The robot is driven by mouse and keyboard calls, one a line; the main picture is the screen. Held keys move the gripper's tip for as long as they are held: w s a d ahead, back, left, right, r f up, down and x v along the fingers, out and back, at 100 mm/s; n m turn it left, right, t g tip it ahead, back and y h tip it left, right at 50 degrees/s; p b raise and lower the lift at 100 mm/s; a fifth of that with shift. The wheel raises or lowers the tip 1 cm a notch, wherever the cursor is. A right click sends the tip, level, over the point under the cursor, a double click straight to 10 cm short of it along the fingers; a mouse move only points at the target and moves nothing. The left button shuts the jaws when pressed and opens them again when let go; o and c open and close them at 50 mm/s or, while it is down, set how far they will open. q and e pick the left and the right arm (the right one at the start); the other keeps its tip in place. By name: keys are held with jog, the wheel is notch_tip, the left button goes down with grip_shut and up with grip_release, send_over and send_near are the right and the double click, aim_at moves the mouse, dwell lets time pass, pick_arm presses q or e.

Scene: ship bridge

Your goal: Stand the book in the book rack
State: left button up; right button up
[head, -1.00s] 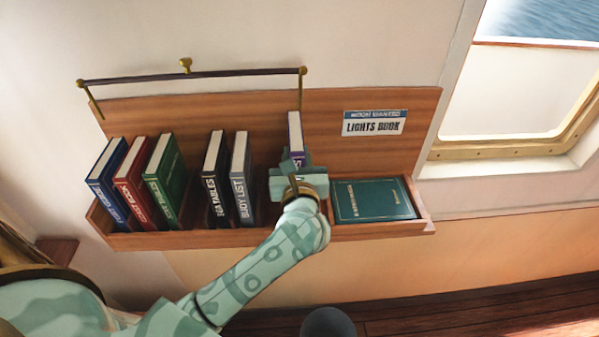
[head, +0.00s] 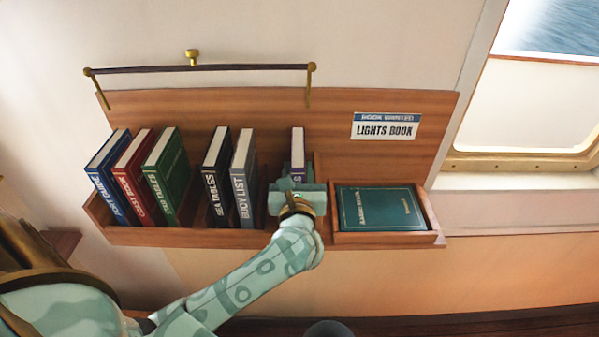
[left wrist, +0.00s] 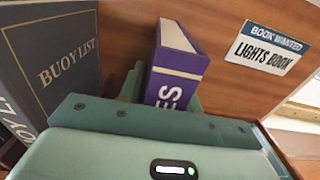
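The book rack (head: 175,238) is a wooden wall shelf with upright books at its left and middle. A purple book (head: 298,144) stands upright in the gap right of the grey BUOY LIST book (head: 243,180). Its top is about level with the other books. In the left wrist view, its purple spine (left wrist: 177,77) shows the letters "ES"; its lower part is hidden behind my gripper. My left gripper (head: 297,180) has a finger on each side of this book and appears closed on it. My right gripper is not in view.
A teal book (head: 380,208) lies flat in the rack's right tray. A sign (head: 386,127) above reads "BOOK WANTED, LIGHTS BOOK". A dark rail (head: 200,69) on brass mounts runs above the books. A window (head: 540,100) is at right.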

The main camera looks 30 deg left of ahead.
pick_arm(q)
jog(key=shift+o, duration=0.9)
jog(key=shift+s+d+r, duration=0.1)
jog(key=b+v, duration=0.3)
jog(key=v, duration=0.8)
jog(key=shift+s+d, duration=0.25)
jog(key=shift+d, duration=0.1)
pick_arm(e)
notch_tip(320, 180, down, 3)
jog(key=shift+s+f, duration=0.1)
